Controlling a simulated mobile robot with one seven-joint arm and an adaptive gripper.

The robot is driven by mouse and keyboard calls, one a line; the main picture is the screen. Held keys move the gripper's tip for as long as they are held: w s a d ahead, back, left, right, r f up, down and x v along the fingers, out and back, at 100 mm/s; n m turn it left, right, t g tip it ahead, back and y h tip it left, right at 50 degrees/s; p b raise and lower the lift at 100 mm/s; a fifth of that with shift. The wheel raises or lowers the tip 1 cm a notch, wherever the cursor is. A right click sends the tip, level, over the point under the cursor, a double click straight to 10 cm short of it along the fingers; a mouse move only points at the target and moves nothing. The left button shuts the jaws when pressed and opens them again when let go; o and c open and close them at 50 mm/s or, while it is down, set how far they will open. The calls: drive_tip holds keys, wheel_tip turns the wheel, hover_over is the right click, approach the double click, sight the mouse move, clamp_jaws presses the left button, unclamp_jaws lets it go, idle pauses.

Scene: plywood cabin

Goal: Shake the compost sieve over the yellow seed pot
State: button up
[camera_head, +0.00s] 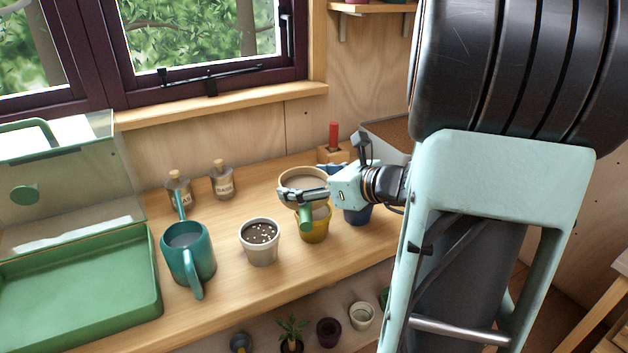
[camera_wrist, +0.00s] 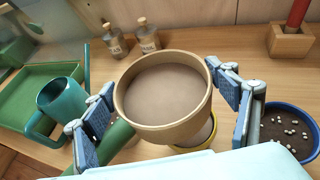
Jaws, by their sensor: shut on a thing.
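The compost sieve has a round tan rim (camera_head: 303,174) and a green handle (camera_head: 305,216). My gripper (camera_head: 308,194) is shut on the sieve and holds it above the bench. In the wrist view the sieve (camera_wrist: 133,128) fills the middle between my blue-padded fingers (camera_wrist: 163,112), and its brown mesh looks level and free of visible lumps. The exact grip contact is hard to see. The yellow seed pot (camera_head: 314,232) stands upright on the bench directly below the sieve, partly hidden by it.
A white pot of speckled soil (camera_head: 261,247) and a teal watering can (camera_head: 188,256) stand to the left. A blue pot (camera_head: 357,215) is close on the right. Two corked bottles (camera_head: 222,182), a green tray box (camera_head: 150,300) and a red tool in a wooden block (camera_head: 334,152) are around.

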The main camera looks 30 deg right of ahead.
sight(324, 177)
drive_tip(key=shift+d, duration=2.1)
drive_tip(key=shift+a, duration=2.1)
drive_tip(key=shift+r, duration=0.1)
wheel_tip(324, 177, up, 6)
drive_tip(key=p, duration=0.4)
drive_tip(key=shift+p, duration=0.3)
